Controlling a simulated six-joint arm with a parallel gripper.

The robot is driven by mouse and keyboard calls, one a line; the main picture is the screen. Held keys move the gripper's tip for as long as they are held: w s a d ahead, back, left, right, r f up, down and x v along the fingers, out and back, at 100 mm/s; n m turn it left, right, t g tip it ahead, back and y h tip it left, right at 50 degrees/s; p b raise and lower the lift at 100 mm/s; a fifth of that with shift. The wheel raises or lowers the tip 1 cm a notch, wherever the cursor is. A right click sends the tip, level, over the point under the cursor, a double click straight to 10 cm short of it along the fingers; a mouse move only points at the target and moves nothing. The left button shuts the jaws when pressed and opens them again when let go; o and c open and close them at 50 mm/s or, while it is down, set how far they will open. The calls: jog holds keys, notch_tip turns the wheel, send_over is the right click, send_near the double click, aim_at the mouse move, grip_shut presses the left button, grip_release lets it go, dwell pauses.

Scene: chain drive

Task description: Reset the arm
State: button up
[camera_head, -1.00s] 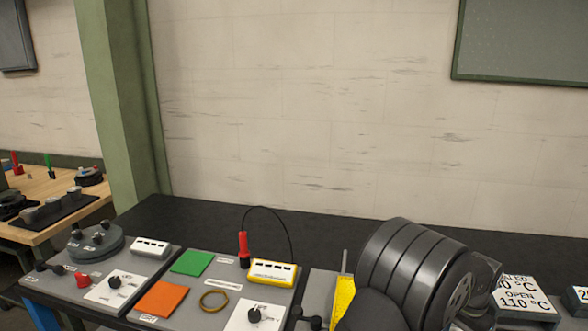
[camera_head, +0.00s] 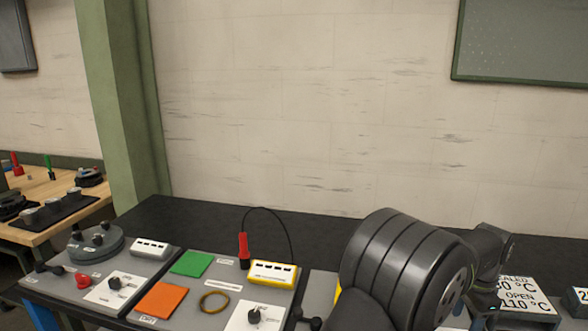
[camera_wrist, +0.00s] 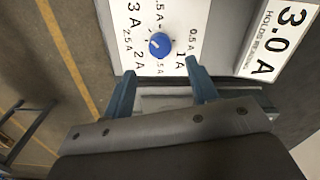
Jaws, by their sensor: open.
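In the wrist view my gripper (camera_wrist: 161,90) is open. Its two blue fingers stand apart with nothing visible between them. Just beyond the fingertips is a blue knob (camera_wrist: 160,45) on a white dial plate (camera_wrist: 172,14) marked in amperes. The fingers appear apart from the knob. In the head view my dark arm fills the lower right, and its gripper end is hidden from sight.
A sign reading 3.0 A (camera_wrist: 276,38) lies beside the dial. Grey panels on the bench hold a green pad (camera_head: 192,263), an orange pad (camera_head: 160,300), a brown ring (camera_head: 214,302), a red probe (camera_head: 243,248) and a yellow-edged block (camera_head: 272,272). Temperature signs (camera_head: 522,294) stand at right.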

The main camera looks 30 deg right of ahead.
jog(key=shift+r, duration=1.8)
jog(key=shift+f, duration=0.1)
notch_tip(320, 180, down, 11)
jog(key=shift+f, duration=0.1)
jog(key=shift+n, duration=2.3)
jog(key=shift+m, duration=0.3)
